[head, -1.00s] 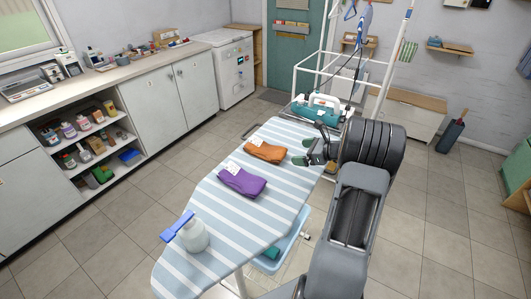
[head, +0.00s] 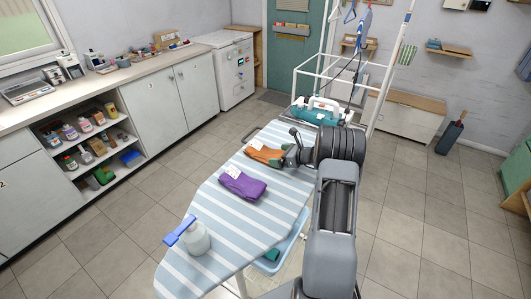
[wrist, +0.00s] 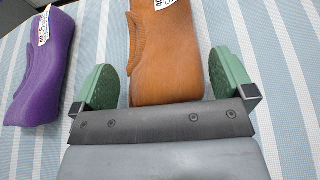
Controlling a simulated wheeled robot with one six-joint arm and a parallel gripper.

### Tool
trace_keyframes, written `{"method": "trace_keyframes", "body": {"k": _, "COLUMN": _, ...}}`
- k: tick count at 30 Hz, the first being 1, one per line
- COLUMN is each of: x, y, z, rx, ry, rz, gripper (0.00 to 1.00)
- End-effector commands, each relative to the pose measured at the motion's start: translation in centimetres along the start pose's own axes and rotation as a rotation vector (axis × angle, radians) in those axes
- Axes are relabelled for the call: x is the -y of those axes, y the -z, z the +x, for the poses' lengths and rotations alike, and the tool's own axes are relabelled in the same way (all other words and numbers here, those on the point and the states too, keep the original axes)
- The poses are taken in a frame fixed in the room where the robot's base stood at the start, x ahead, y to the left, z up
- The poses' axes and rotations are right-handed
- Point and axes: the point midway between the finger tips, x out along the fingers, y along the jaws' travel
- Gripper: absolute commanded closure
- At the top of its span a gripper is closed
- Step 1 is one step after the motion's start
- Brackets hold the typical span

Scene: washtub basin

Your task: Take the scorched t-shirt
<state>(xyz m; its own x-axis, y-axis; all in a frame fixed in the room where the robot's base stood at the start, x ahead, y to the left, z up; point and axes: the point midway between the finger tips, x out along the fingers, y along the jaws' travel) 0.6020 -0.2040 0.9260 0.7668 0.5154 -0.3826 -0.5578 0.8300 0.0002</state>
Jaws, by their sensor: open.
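Two folded garments lie on the striped ironing board (head: 222,213): an orange one (head: 262,153) and a purple one (head: 242,185), each with a white tag. The tag writing is too small to read, and I see no clear scorch mark, so I cannot tell which is the scorched t-shirt. My gripper (head: 288,150) is at the right end of the orange garment. In the wrist view my gripper (wrist: 162,78) is open, its green pads on either side of the orange garment's near end (wrist: 165,50). The purple garment (wrist: 42,70) lies to the left, outside the pads.
A teal and white iron-like appliance (head: 315,112) sits at the far end. A blue tray (head: 288,248) is under the board. Counter and shelves line the left; floor between is clear.

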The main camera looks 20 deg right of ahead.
Motion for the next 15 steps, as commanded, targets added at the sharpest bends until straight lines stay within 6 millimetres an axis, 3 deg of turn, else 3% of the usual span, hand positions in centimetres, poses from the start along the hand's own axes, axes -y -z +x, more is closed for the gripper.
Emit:
{"method": "trace_keyframes", "body": {"k": 6, "x": 0.0, "y": 0.0, "z": 2.0, "rx": -0.001, "ry": 0.000, "rz": 0.001, "gripper": 0.00}}
{"method": "trace_keyframes", "body": {"k": 15, "x": 0.0, "y": 0.0, "z": 2.2, "rx": 0.000, "ry": 0.000, "rz": 0.000, "gripper": 0.03}}
